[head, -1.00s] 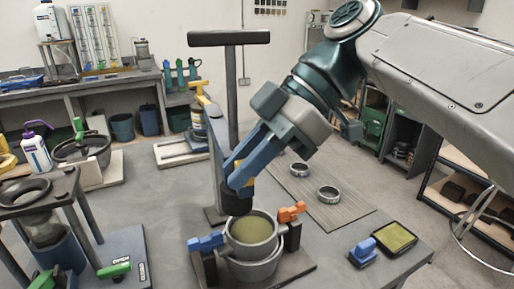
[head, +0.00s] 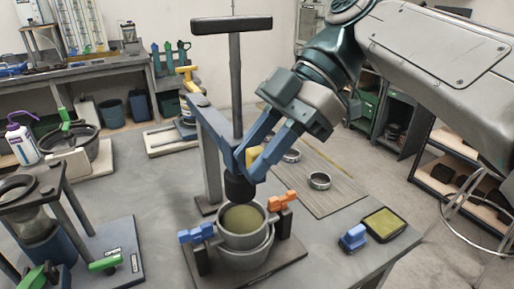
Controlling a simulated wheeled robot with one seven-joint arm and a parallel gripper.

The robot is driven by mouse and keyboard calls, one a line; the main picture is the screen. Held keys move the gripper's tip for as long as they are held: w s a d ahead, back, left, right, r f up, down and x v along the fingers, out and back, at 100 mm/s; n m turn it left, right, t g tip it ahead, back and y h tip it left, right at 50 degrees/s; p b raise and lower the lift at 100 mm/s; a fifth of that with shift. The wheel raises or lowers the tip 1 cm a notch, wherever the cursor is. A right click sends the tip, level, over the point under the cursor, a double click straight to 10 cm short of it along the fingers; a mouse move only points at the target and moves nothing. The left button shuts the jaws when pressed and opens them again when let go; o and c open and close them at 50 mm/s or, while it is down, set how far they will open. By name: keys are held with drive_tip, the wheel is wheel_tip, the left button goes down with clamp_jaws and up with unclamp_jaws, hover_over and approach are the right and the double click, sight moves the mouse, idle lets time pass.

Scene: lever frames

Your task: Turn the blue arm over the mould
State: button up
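The blue arm (head: 213,123) reaches from the top of a grey post (head: 211,170) toward the right and the front. Its free end carries a tall dark rod with a T-shaped top (head: 231,25), a black cylinder (head: 239,187) underneath and a yellow grip (head: 252,159). My gripper (head: 259,162), with blue fingers, has one finger on either side of the yellow grip and appears shut on it. The mould (head: 246,240), a grey cup filled with greenish sand, stands below. The black cylinder hangs above the cup's back part, apart from the sand. The fingers partly hide the arm's end.
Blue (head: 196,233) and orange (head: 282,201) clamps flank the mould. A ring (head: 319,180) lies on a slatted mat at right, near a blue-handled block (head: 353,238) and a sand tray (head: 384,224). A stand with a funnel (head: 25,190) is at left.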

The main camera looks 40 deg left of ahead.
drive_tip(key=shift+r, duration=0.15)
drive_tip(key=p+v, duration=0.8)
drive_tip(key=v, duration=0.5)
drive_tip(key=shift+w+r+p, duration=0.2)
drive_tip(key=shift+w+p, duration=0.05)
drive_tip(key=shift+p, duration=0.1)
drive_tip(key=w+d+f+m+t+p, duration=0.25)
drive_tip(key=d+f+m+t, duration=0.2)
drive_tip(key=d+m, duration=0.35)
drive_tip(key=w+d+f+m+t+p, duration=0.1)
drive_tip(key=w+d+f+m+t, duration=0.25)
drive_tip(key=d+f+m, duration=0.4)
drive_tip(key=s+d+f+m+t+h, duration=0.1)
drive_tip(key=d+f+m, duration=0.2)
drive_tip(key=d+m, duration=0.2)
drive_tip(key=s+d+f+m+t+h+p, duration=0.1)
drive_tip(key=s+d+f+m, duration=0.1)
drive_tip(key=d+m, duration=0.4)
drive_tip(key=s+d+f+m+t+h+p, duration=0.1)
drive_tip(key=s+d+f+m, duration=0.1)
drive_tip(key=d+f+m, duration=0.3)
drive_tip(key=d+m, duration=0.1)
drive_tip(key=d, duration=0.3)
drive_tip(key=shift+d, duration=0.15)
